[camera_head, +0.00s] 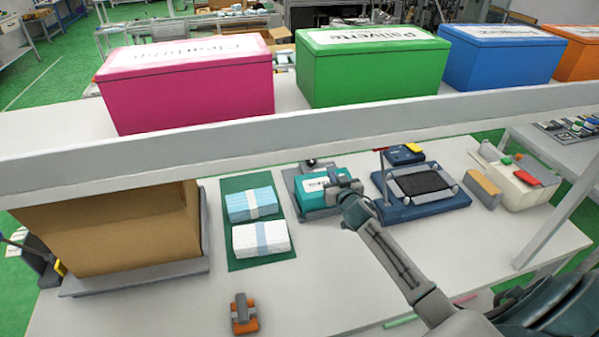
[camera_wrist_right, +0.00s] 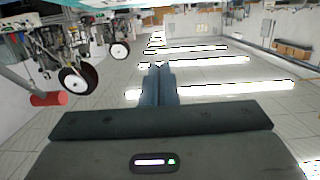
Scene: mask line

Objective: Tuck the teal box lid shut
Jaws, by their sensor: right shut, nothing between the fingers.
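The teal box (camera_head: 311,194) sits in a grey holder (camera_head: 315,215) near the middle of the table. It has a white label with dark print on its upper face. My right gripper (camera_head: 342,183) reaches in from the lower right and is at the box's right side, overlapping it in the head view. Its fingers also show in the right wrist view (camera_wrist_right: 157,85), closed together with nothing between them. I cannot tell whether it touches the lid. The lid's edge is too small and partly covered to make out. My left gripper is not in view.
Mask stacks lie on a green mat (camera_head: 239,264) left of the box. A blue machine (camera_head: 425,206) stands to its right. A cardboard box (camera_head: 115,230) is at far left. A shelf with pink (camera_head: 190,95) and green (camera_head: 372,75) bins crosses above. The front table is mostly clear.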

